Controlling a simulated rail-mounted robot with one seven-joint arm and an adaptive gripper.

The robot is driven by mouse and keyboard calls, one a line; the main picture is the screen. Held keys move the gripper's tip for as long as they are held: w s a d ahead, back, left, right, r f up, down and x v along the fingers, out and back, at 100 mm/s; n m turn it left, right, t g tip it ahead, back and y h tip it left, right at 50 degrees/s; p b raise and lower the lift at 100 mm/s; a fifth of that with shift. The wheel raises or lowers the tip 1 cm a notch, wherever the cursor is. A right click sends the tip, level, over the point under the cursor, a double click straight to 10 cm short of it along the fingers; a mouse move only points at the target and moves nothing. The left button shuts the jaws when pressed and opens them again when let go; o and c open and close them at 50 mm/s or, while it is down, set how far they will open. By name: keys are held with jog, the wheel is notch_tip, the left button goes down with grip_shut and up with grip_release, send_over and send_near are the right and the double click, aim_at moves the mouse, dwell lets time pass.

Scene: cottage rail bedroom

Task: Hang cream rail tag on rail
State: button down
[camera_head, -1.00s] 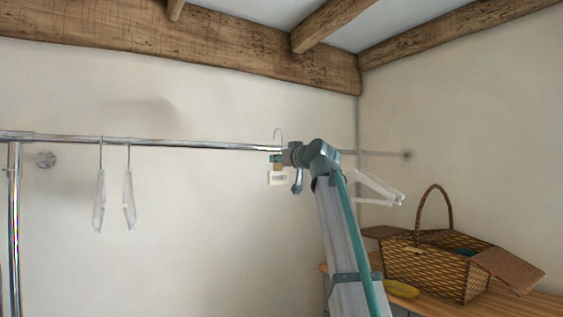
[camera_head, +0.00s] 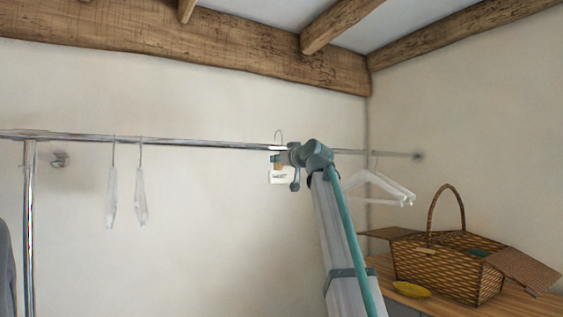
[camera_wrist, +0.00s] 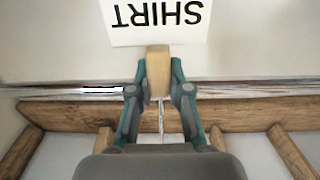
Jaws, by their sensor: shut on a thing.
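The cream rail tag (camera_head: 280,177) hangs below my gripper (camera_head: 277,157) in the head view, with its thin hook rising above the rail line. In the wrist view the tag's card (camera_wrist: 157,20) reads "SHIRT" upside down. My gripper (camera_wrist: 159,85) is shut on the tag's wooden block (camera_wrist: 158,62). The chrome rail (camera_head: 210,143) runs across the wall and passes behind my gripper; it also shows in the wrist view (camera_wrist: 75,91). I cannot tell whether the hook touches the rail.
Two pale hangers (camera_head: 111,198) hang at the rail's left part, and white hangers (camera_head: 378,188) hang to the right behind my arm. A wicker basket (camera_head: 440,263) and a yellow item (camera_head: 411,289) rest on a wooden surface at right. The rail between is clear.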

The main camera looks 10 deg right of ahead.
jog(key=shift+w+a+f+b, duration=0.3)
jog(key=shift+w+f+b, duration=0.45)
jog(key=shift+w+f, duration=0.2)
jog(key=shift+w+a+f+b, duration=0.3)
jog(key=shift+w+f+b, duration=0.4)
jog(key=shift+w+f, duration=0.2)
jog(key=shift+f, duration=0.35)
jog(key=c, duration=1)
grip_release()
jog(key=shift+s, duration=0.15)
